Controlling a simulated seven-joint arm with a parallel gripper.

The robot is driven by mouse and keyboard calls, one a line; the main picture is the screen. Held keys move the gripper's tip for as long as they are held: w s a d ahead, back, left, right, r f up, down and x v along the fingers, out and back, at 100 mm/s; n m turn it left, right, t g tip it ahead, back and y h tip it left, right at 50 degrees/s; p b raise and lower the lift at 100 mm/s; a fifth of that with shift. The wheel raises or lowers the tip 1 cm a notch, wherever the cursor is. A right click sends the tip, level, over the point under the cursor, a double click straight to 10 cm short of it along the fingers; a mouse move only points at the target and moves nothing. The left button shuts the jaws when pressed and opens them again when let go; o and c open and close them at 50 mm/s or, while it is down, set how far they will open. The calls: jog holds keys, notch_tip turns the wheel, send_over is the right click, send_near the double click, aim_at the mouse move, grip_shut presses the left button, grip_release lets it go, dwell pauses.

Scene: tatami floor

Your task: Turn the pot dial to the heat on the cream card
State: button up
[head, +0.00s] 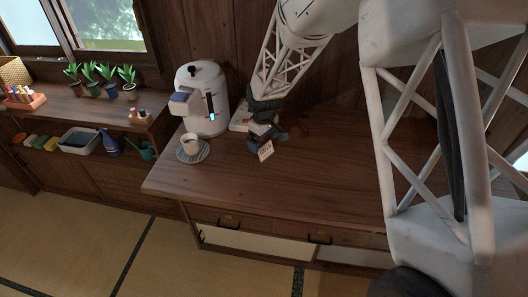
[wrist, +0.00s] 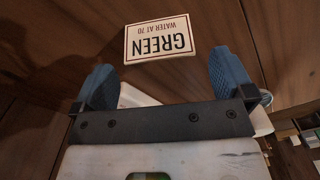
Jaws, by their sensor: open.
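The white pot (head: 207,103) stands upright at the back left of the wooden counter, with a small blue-lit spot on its front. I cannot make out its dial or setting. In the wrist view the card (wrist: 159,40) has a red border and reads, upside down, "GREEN, WATER AT 70". There, my gripper (wrist: 165,78) has its two blue fingers wide apart, with the card beyond them. A white thing shows between the fingers, partly hidden by the gripper body.
A cup (head: 190,142) stands on a grey saucer (head: 193,152) in front of the pot. A pale flat object (head: 239,119) lies between the pot and my gripper. A side shelf (head: 62,107) at left holds potted plants. The counter's front (head: 245,190) is clear.

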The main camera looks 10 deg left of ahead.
aim_at(264, 147)
jog(key=shift+w+f, duration=0.1)
jog(key=shift+f, duration=2.4)
jog(key=c, duration=0.8)
jog(key=shift+r, duration=0.1)
jog(key=shift+r, duration=0.45)
notch_tip(264, 147, up, 3)
jog(key=shift+d+f, duration=0.1)
jog(key=shift+f, duration=0.1)
jog(key=s+d, duration=0.2)
jog(key=s, duration=0.2)
jog(key=s+d+r, duration=0.1)
jog(key=s+d, duration=0.1)
jog(key=s, duration=0.3)
jog(key=s+d, duration=0.2)
jog(key=s, duration=0.3)
jog(key=shift+s+d+r, duration=0.15)
jog(key=shift+s+d, duration=0.1)
jog(key=shift+d, duration=0.1)
